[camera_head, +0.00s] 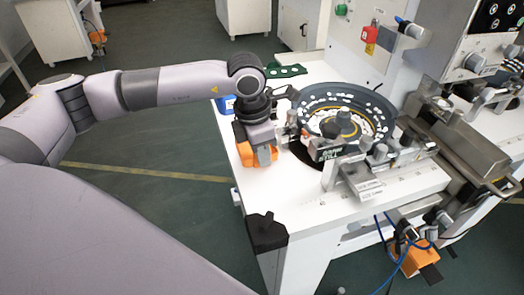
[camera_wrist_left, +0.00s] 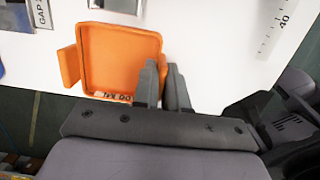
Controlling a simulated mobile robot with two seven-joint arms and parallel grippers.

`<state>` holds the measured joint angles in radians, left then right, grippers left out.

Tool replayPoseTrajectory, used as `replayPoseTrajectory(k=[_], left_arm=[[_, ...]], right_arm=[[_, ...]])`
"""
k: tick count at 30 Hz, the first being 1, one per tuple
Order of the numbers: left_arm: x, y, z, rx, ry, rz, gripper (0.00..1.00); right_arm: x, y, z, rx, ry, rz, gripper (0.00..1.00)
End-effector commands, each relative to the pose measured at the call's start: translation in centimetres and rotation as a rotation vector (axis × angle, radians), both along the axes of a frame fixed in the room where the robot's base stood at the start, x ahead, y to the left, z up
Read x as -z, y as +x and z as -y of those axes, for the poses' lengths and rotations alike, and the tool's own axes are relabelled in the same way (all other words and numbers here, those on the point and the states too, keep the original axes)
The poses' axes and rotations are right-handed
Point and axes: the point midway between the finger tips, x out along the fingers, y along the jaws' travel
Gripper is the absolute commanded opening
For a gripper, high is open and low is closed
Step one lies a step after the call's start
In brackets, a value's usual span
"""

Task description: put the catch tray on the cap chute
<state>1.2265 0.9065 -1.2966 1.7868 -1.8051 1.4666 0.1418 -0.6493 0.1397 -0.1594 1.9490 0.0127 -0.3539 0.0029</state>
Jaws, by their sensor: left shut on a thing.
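The catch tray, an orange shallow open tray (camera_head: 262,157), is at the left edge of the white worktop. My left gripper (camera_head: 263,140) comes down over it from above. In the left wrist view the tray (camera_wrist_left: 118,60) looks empty, and the two dark fingers (camera_wrist_left: 164,88) are closed on its right-hand wall. I cannot tell whether it touches the worktop. The cap chute is not clearly identifiable; a metal track (camera_head: 385,158) runs in front of the bowl feeder, partly hidden by fittings. My right gripper is not in view.
A round grey bowl feeder (camera_head: 347,112) with white caps stands behind the track. A green perforated plate (camera_head: 287,71) lies at the back edge. A dark corner block (camera_head: 266,232) sits at the front left. The white worktop (camera_head: 300,200) is bare at the front.

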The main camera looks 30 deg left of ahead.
Motion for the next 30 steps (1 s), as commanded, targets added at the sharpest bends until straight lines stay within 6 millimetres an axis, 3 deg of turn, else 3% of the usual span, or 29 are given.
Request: replayPoseTrajectory(k=[2,3,5,18,30], left_arm=[[0.4,0.0,0.0,0.000,0.000,0.000,0.00],[0.3,0.0,0.0,0.000,0.000,0.000,0.22],[0.2,0.0,0.0,0.000,0.000,0.000,0.38],[-0.7,0.0,0.0,0.000,0.000,0.004,0.38],[-8.9,-1.0,-0.8,0.001,0.000,0.005,0.38]], right_arm=[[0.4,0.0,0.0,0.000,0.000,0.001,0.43],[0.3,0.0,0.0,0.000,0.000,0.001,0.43],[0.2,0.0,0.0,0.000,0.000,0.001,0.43],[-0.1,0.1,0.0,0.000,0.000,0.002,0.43],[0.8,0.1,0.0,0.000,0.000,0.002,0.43]])
